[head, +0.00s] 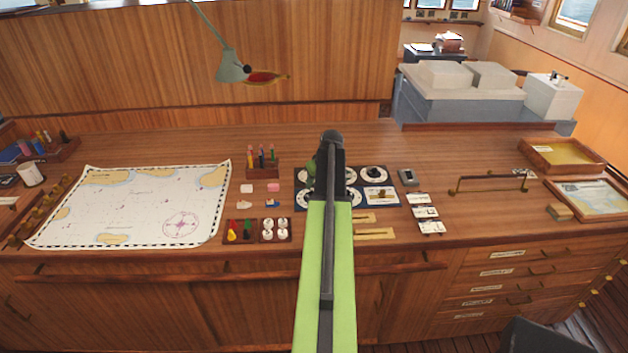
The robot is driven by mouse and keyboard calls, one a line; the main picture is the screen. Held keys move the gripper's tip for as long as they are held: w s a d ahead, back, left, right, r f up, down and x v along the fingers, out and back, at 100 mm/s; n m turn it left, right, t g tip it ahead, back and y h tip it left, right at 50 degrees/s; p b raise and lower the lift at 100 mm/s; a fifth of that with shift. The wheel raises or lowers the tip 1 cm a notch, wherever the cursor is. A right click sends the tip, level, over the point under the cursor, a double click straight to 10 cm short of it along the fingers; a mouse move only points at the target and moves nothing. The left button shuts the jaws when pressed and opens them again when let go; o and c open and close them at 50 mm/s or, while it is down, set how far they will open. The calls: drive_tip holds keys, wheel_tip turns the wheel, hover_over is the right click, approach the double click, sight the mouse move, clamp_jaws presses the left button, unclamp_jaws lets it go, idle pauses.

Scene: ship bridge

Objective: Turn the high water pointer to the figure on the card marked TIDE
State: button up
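A dark blue panel (396,205) on the wooden desk carries several round white dials, one of them the upper right dial (373,174). My arm covers the panel's middle, so some dials are partly hidden. I cannot tell which pointer is the high water one, nor what any dial reads. Several white cards (424,212) lie in a column right of the panel; their print is too small to read, so I cannot pick out the TIDE card. My gripper (329,142) is over the panel's far side, seen from behind. Its fingertips are hidden.
A chart (130,208) lies at left. A rack of coloured pens (262,164) and a tray of small pieces (256,231) stand left of the panel. A lamp (233,67) hangs above.

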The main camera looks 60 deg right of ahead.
drive_tip(key=p+v, duration=0.8)
drive_tip(key=v, duration=0.3)
